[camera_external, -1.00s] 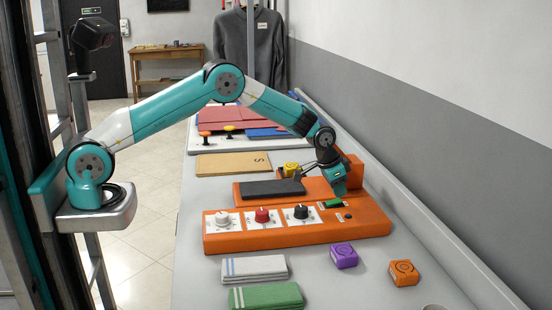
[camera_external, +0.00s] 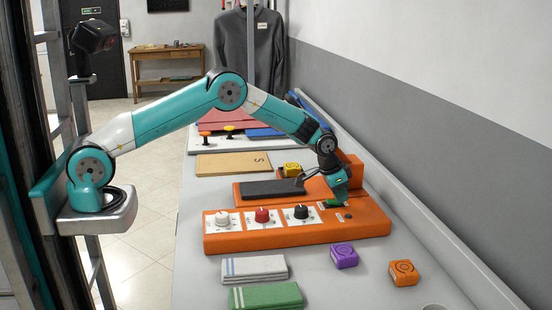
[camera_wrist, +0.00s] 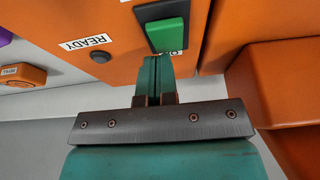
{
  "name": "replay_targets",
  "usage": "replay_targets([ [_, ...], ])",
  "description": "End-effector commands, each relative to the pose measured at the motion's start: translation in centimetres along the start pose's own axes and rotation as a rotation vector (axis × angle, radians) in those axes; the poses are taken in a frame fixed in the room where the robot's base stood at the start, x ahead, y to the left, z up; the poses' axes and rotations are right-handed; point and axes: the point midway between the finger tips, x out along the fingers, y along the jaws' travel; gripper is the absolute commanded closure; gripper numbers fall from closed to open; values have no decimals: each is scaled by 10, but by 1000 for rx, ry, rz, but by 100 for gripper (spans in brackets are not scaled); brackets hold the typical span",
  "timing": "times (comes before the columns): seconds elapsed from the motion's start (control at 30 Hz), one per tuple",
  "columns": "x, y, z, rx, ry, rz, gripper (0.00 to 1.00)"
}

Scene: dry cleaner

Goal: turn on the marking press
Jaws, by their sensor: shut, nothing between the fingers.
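The orange marking press (camera_external: 290,237) stands on the counter. The switch also shows in the external view (camera_external: 334,204), partly behind my gripper. My gripper (camera_wrist: 157,60) is shut and empty, its fingertips at the lettered end of the switch; I cannot tell if they touch it. In the external view my gripper (camera_external: 341,199) points down at the switch. A dark round lamp (camera_wrist: 100,57) sits beside a READY label (camera_wrist: 85,42).
White (camera_external: 222,218), red (camera_external: 262,214) and black (camera_external: 301,211) knobs line the press's left part. A dark pad (camera_external: 272,189) and an orange raised block (camera_external: 352,172) lie behind. Folded cloths (camera_external: 255,268), a purple box (camera_external: 344,256) and an orange box (camera_external: 403,272) are in front.

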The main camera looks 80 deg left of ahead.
Motion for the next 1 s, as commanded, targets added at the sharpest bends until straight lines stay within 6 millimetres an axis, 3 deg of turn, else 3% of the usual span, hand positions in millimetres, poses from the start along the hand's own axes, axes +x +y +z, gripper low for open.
replay_targets([
  [0.4, -8, 0, 14, 0, -8, 1, 100],
  [0.77, -12, 0, 13, 0, -4, 1, 100],
  [1.0, -53, 0, 4, 0, -4, 0, 100],
])
